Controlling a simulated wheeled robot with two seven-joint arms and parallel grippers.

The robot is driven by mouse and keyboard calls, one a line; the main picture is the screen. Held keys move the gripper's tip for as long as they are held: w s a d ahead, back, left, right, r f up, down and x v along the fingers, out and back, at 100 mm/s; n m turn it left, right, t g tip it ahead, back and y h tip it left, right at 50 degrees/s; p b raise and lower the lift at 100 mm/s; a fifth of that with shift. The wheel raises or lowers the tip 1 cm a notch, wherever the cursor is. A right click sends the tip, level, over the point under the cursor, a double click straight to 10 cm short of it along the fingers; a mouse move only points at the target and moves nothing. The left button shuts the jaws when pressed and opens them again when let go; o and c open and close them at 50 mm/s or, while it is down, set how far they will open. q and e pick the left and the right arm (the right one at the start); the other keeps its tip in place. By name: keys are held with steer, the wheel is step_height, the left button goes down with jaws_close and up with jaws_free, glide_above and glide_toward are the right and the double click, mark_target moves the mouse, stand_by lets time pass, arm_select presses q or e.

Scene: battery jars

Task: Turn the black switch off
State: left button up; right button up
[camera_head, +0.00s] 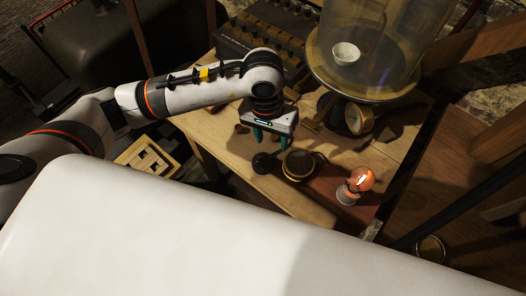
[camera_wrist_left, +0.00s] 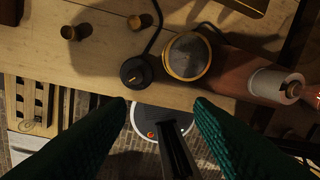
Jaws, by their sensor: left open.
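The black switch (camera_head: 262,163) is a small round black piece near the front edge of the wooden table. In the left wrist view the switch (camera_wrist_left: 137,72) shows a small brass-coloured lever on top and a dark cord running from it. My left gripper (camera_head: 274,141) points down, open and empty, just above and behind the switch in the head view. In the left wrist view its green fingers (camera_wrist_left: 160,108) stand apart, with the switch beyond their tips and no contact visible. A bulb (camera_head: 361,179) glows orange to the right. My right gripper is not in view.
A brass-rimmed round instrument (camera_head: 298,165) stands close to the right of the switch. A large glass jar (camera_head: 375,45) stands at the back right. A wooden slotted box (camera_head: 147,160) lies lower left of the table. Two brass knobs (camera_wrist_left: 75,32) (camera_wrist_left: 140,21) lie near the switch.

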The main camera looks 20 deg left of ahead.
mark_target(263, 156)
arm_select(q)
steer(key=shift+y, duration=0.7)
steer(key=f, duration=0.4)
steer(key=a+f+p, duration=0.1)
steer(key=f, duration=0.3)
steer(key=w+a+f+p, duration=0.1)
steer(key=f, duration=0.3)
steer(key=shift+a, duration=0.15)
